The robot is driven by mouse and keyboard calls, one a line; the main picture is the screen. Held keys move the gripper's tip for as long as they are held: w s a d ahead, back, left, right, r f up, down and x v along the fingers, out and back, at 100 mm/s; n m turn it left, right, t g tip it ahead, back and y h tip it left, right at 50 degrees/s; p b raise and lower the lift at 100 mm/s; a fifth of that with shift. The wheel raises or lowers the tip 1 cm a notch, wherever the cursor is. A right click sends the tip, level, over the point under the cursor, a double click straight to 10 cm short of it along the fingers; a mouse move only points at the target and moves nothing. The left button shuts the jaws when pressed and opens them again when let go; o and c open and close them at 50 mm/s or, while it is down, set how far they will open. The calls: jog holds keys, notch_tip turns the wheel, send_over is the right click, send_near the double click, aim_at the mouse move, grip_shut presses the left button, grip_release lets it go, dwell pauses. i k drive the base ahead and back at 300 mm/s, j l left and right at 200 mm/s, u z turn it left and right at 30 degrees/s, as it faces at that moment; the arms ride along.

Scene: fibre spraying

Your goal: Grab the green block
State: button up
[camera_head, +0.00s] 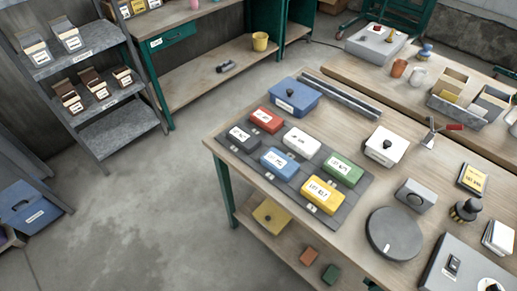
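A green block (343,169) with a white label lies on the dark grey mat (349,202) on the wooden worktable. It is at the mat's right corner, behind a yellow block (321,195) and to the right of a white block (301,143). A smaller, dark green block (330,273) lies on the shelf under the table, next to a brown-orange block (309,255). The frame does not show which of the two green pieces is meant. My gripper is not in view.
Red, black and blue blocks share the mat. Around it stand a blue box (293,98), a white box (386,147), a grey device (415,196) and a round grey disc (394,233). A shelf rack (91,131) stands at left. The floor (130,220) between is clear.

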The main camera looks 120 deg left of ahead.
aim_at(344, 170)
jog(key=u, duration=3.45)
